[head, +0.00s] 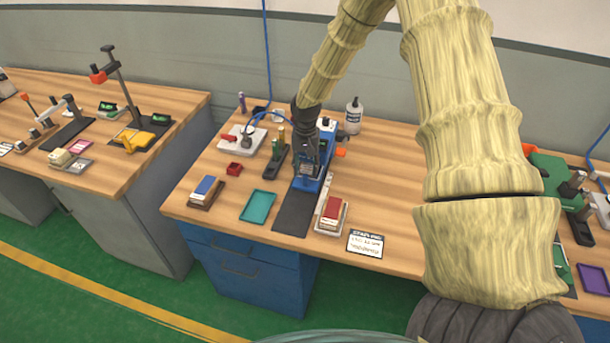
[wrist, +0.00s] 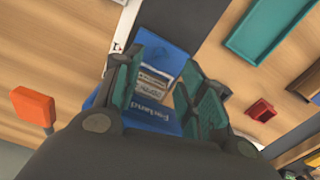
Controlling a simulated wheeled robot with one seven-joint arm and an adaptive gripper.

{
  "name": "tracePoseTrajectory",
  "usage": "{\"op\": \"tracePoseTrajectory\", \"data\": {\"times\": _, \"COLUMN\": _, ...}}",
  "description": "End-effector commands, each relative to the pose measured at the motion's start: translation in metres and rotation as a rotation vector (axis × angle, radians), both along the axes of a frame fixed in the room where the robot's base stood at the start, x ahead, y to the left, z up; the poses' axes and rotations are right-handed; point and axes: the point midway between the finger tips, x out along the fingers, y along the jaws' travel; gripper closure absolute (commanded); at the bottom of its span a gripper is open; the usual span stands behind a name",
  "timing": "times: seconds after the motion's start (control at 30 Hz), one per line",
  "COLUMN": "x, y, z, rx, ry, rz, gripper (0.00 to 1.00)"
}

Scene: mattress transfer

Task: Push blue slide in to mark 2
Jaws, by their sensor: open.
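A blue device (head: 327,133) stands on the middle bench, partly hidden behind my gripper. Contact cannot be told. A pale strip (head: 323,194) runs beside the dark mat in front of the device.
A teal tray (head: 257,207) and a blue-topped block (head: 206,187) lie left. A red-topped block (head: 332,212) and a printed card (head: 365,243) lie right. A white bottle (head: 353,117) stands behind.

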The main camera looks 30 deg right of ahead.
Motion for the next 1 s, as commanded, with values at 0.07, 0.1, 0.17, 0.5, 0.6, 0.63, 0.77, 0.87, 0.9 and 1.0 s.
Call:
{"op": "tracePoseTrajectory", "data": {"times": 0.07, "x": 0.000, "y": 0.000, "z": -0.007, "rx": 0.000, "ry": 0.002, "rz": 0.001, "gripper": 0.59}}
{"op": "tracePoseTrajectory", "data": {"times": 0.1, "x": 0.000, "y": 0.001, "z": -0.012, "rx": 0.000, "ry": 0.002, "rz": 0.002, "gripper": 0.59}}
{"op": "tracePoseTrajectory", "data": {"times": 0.17, "x": 0.001, "y": 0.001, "z": -0.018, "rx": 0.001, "ry": 0.001, "rz": 0.002, "gripper": 0.59}}
{"op": "tracePoseTrajectory", "data": {"times": 0.5, "x": 0.001, "y": 0.001, "z": -0.047, "rx": 0.000, "ry": 0.000, "rz": 0.003, "gripper": 0.59}}
{"op": "tracePoseTrajectory", "data": {"times": 0.6, "x": 0.001, "y": 0.002, "z": -0.051, "rx": -0.001, "ry": -0.001, "rz": 0.003, "gripper": 0.59}}
{"op": "tracePoseTrajectory", "data": {"times": 0.63, "x": 0.001, "y": 0.001, "z": -0.052, "rx": -0.001, "ry": -0.001, "rz": 0.003, "gripper": 0.59}}
{"op": "tracePoseTrajectory", "data": {"times": 0.77, "x": 0.001, "y": 0.002, "z": -0.054, "rx": -0.001, "ry": -0.001, "rz": 0.002, "gripper": 0.59}}
{"op": "tracePoseTrajectory", "data": {"times": 0.87, "x": 0.001, "y": 0.001, "z": -0.055, "rx": -0.001, "ry": -0.001, "rz": 0.002, "gripper": 0.59}}
{"op": "tracePoseTrajectory", "data": {"times": 0.9, "x": 0.001, "y": 0.001, "z": -0.055, "rx": -0.001, "ry": -0.001, "rz": 0.002, "gripper": 0.59}}
{"op": "tracePoseTrajectory", "data": {"times": 1.0, "x": 0.001, "y": 0.001, "z": -0.055, "rx": -0.001, "ry": -0.001, "rz": 0.002, "gripper": 0.61}}
